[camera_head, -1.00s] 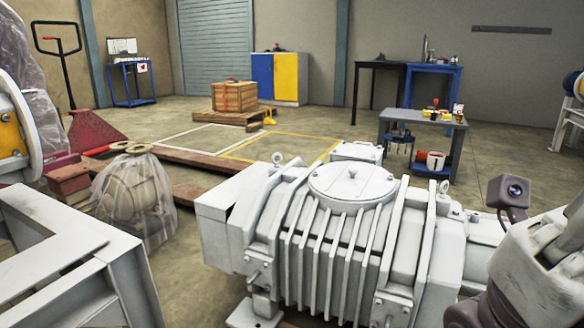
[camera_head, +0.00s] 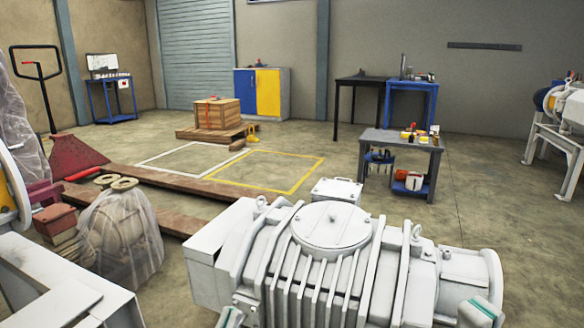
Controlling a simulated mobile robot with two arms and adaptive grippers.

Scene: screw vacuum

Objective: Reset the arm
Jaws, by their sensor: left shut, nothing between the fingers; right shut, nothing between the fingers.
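The scuffed white vacuum pump (camera_head: 335,265) stands in the lower middle of the head view, with a round lid on top and ribs down its front. Two small whitish parts with teal bands, seemingly pieces of my own arms, show at the bottom edge, one at the pump's lower left and one at its lower right. Neither gripper's fingers show in the head view. No gripper is seen touching the pump, whose lower part is cut off by the picture edge.
A white frame (camera_head: 75,290) stands at the lower left, beside a plastic-wrapped part (camera_head: 120,238). A grey workbench (camera_head: 400,138) with tools is at the right back. Open floor (camera_head: 500,215) lies to the right.

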